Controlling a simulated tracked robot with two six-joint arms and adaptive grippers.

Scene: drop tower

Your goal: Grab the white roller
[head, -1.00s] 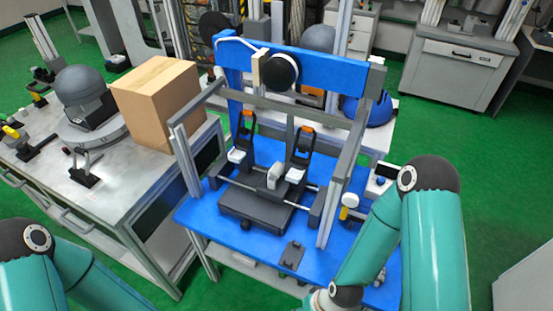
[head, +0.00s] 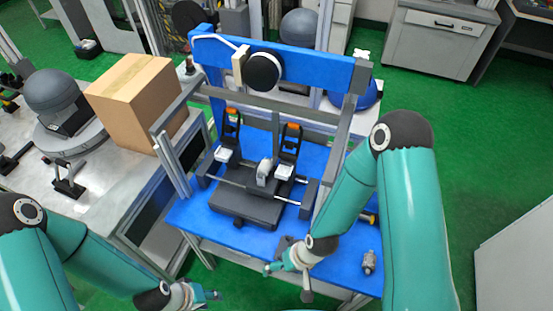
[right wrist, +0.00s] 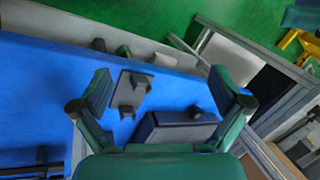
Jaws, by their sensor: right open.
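A whitish, rounded upright piece (head: 264,172) stands mid-carriage on the blue drop tower; it may be the white roller, but I cannot tell for certain. My right gripper (head: 287,280) is open and empty at the blue table's front edge, in front of the carriage and apart from that piece. Its spread fingers (right wrist: 162,95) show in the right wrist view, with a dark grey bracket (right wrist: 130,92) between them. My left gripper (head: 212,295) is low at the bottom, left of the table; its jaw state is unclear.
The blue table (head: 235,235) carries a black carriage base (head: 245,208). A cardboard box (head: 140,100) stands on the left bench. Grey tower posts flank the carriage.

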